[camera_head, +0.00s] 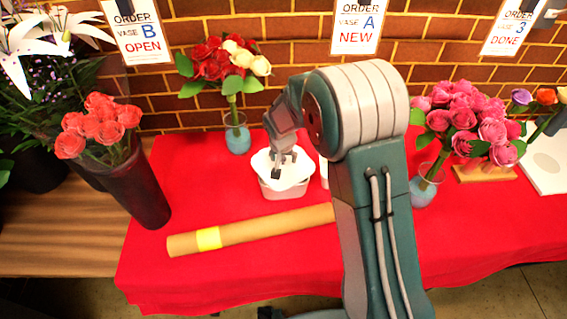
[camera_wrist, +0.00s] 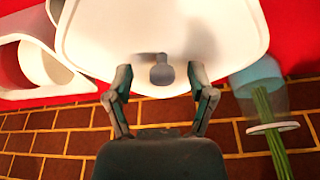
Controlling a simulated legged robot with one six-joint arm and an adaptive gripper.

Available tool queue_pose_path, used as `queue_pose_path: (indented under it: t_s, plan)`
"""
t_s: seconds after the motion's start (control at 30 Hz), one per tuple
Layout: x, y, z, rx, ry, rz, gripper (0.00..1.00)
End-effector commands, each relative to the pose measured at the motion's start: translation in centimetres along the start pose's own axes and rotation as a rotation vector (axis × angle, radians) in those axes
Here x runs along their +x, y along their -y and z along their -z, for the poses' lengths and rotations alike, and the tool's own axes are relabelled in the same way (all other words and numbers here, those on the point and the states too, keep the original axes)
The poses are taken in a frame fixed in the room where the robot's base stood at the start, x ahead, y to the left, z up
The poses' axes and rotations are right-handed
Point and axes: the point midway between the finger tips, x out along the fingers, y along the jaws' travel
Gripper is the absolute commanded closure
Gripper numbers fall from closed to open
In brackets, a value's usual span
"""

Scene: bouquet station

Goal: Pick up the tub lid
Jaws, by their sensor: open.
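The tub lid (camera_head: 282,180) is white with a small grey knob (camera_wrist: 162,72), and sits on top of a pale pinkish tub (camera_head: 283,192) on the red-covered table. My gripper (camera_head: 284,163) is just over the lid, pointing down. In the wrist view my gripper (camera_wrist: 160,77) is open, one finger on each side of the knob, with a gap on both sides. The lid fills the top middle of that view. I cannot tell whether the fingertips touch the lid's surface.
A blue glass vase (camera_head: 237,136) of roses stands left of the tub. A white object (camera_head: 324,172) is close on its right, partly hidden by my arm. A long cardboard tube (camera_head: 270,226) lies in front. Another vase (camera_head: 422,190) stands right; a dark bucket (camera_head: 138,188) stands left.

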Motion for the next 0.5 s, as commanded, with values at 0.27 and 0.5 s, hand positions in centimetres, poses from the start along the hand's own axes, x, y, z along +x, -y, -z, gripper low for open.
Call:
queue_pose_path:
  t_s: [0.27, 0.5]
  plan:
    - [0.49, -0.05, 0.04, 0.0, -0.001, 0.001, 0.29]
    - [0.49, -0.12, 0.04, 0.001, 0.0, 0.001, 1.0]
